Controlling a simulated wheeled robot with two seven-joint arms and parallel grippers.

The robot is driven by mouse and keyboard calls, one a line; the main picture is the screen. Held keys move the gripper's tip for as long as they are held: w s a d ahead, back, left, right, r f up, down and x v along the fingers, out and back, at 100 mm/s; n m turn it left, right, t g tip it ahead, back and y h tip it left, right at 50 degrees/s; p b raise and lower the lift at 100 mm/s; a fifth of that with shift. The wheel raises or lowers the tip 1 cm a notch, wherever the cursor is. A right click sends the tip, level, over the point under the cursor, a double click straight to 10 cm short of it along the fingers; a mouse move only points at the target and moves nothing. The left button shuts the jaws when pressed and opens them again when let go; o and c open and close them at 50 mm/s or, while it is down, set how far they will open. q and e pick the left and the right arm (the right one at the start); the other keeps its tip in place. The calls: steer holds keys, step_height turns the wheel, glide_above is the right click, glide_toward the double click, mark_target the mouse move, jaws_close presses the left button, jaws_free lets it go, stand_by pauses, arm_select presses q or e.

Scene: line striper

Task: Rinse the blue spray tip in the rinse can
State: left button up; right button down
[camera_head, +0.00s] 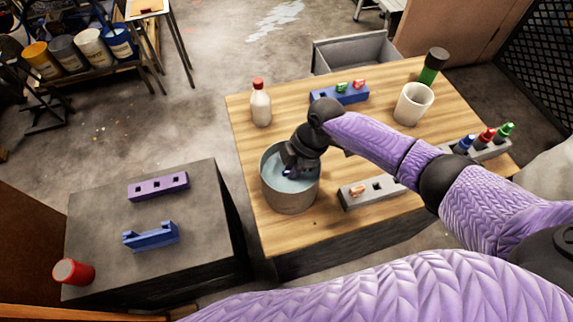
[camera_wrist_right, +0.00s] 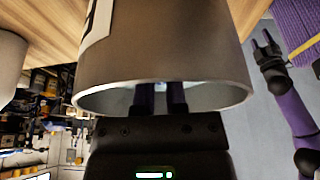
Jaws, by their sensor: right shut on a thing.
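The rinse can (camera_head: 290,199) is a grey metal can of pale blue liquid on the wooden table. My right gripper (camera_head: 289,171) points down inside its rim, shut on the blue spray tip. Only a small dark blue bit shows at the fingertips in the head view, so how deep the tip sits is hidden. In the right wrist view the can wall (camera_wrist_right: 165,45) fills the middle, and the right fingers (camera_wrist_right: 160,98) reach past its rim. The left gripper (camera_wrist_right: 266,42) shows small in the right wrist view, its fingers apart and empty, away from the can.
A blue rack (camera_head: 322,97) with small green and red pieces stands behind the can, near a red-capped bottle (camera_head: 261,108). A white cup (camera_head: 413,104) stands right. A grey block (camera_head: 365,194) holding an orange piece is close beside the can. The grey table (camera_head: 205,215) is left.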

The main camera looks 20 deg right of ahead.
step_height(320, 180, up, 13)
steer(key=p, duration=1.2)
